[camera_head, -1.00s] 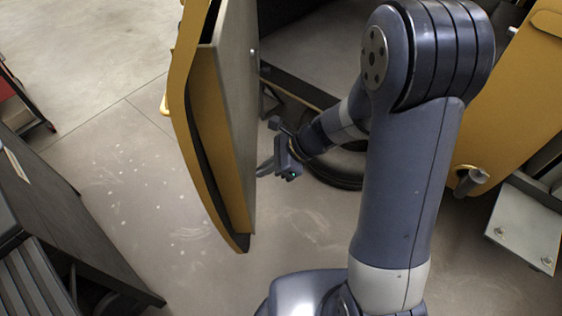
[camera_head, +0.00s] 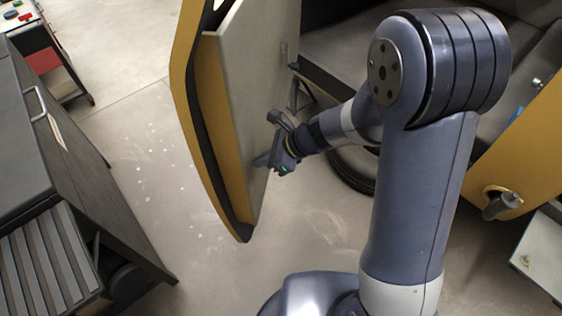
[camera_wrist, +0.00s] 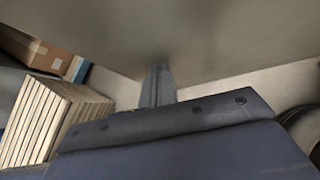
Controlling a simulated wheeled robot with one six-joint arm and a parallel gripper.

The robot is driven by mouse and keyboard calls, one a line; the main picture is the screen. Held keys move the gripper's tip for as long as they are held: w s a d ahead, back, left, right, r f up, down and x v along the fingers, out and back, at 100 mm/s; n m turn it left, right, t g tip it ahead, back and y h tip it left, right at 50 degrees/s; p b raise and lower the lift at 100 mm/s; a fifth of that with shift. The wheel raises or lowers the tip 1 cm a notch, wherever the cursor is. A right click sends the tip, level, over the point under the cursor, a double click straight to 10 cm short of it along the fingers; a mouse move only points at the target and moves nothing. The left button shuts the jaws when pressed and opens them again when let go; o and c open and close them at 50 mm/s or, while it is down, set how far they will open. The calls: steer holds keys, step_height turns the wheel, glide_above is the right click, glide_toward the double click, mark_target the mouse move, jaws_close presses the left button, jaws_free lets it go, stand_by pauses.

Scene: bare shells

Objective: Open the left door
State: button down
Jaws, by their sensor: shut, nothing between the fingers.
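The left door (camera_head: 240,110) is a yellow panel with a grey inner face, swung well out from the vehicle-like shell, in the head view. My gripper (camera_head: 262,161) is at the inner face of this door, near its lower part. The fingers are shut with nothing between them, and they seem to touch or nearly touch the panel. In the wrist view the grey door face (camera_wrist: 220,40) fills the top, and my shut fingers (camera_wrist: 158,85) point at it. The door's outer face is mostly hidden.
A dark workbench (camera_head: 75,165) stands at the left, with floor between it and the door. A red and white cart (camera_head: 45,60) is at the far left. A yellow panel with a knob (camera_head: 500,203) is at the right. In the wrist view, stacked boards (camera_wrist: 45,120) and a cardboard box (camera_wrist: 40,50) show.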

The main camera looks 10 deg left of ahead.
mark_target(237, 161)
steer(key=shift+m+t, duration=0.3)
steer(key=shift+m, duration=0.1)
steer(key=a, duration=0.4)
steer(key=s+a, duration=0.1)
steer(key=a, duration=0.1)
steer(key=shift+a, duration=0.3)
steer(key=d, duration=0.3)
steer(key=d+r, duration=0.1)
steer(key=d, duration=0.1)
steer(key=shift+s, duration=0.35)
steer(key=v, duration=0.8)
steer(key=shift+d+r+p, duration=0.25)
steer(key=shift+r+p, duration=0.05)
steer(key=shift+p, duration=0.05)
steer(key=shift+s, duration=0.15)
